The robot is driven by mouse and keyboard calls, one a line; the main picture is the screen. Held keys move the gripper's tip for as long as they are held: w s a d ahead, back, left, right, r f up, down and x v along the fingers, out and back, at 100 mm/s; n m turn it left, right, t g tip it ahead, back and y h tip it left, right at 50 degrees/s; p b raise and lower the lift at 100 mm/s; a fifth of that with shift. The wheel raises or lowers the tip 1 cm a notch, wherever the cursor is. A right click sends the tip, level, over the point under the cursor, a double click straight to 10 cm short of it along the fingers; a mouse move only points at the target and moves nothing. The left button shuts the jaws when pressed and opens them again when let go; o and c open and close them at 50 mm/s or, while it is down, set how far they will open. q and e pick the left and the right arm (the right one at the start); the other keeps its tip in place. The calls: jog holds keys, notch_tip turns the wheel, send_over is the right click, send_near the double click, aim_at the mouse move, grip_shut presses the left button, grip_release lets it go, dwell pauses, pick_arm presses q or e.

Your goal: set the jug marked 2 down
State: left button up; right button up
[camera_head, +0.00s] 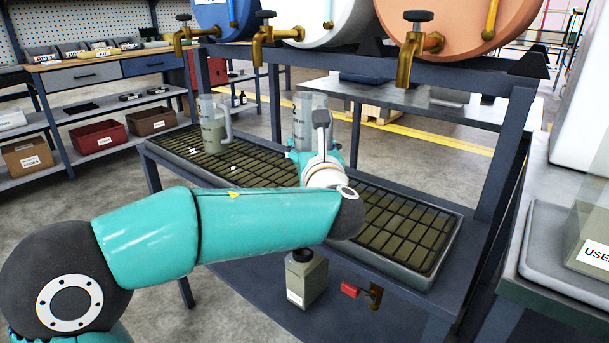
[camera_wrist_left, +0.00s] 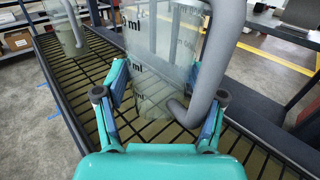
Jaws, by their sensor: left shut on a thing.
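A clear measuring jug (camera_head: 312,104) with a grey handle is held upright by my left gripper (camera_head: 310,150) over the slotted drip tray (camera_head: 405,230). In the left wrist view the jug (camera_wrist_left: 160,45) shows black ml markings, and the fingers of my left gripper (camera_wrist_left: 158,85) close on its two sides. A second jug (camera_head: 213,133) with greenish contents stands on the tray further left. My right gripper is not in view.
Blue, white and orange barrels with brass taps (camera_head: 418,45) stand above the tray's back edge. A green-grey canister (camera_head: 306,278) stands on the lower shelf. The tray's right part is bare. A side bench (camera_head: 545,215) stands at the right.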

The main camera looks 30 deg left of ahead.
pick_arm(q)
jog(key=shift+f+b, duration=0.9)
jog(key=shift+f, duration=1.3)
jog(key=shift+f, duration=0.15)
jog(key=o, duration=1.2)
jog(key=shift+r, duration=0.2)
jog(key=p+v, duration=0.1)
jog(key=v, duration=1.1)
jog(key=shift+s+p, duration=0.1)
jog(key=shift+p, duration=0.25)
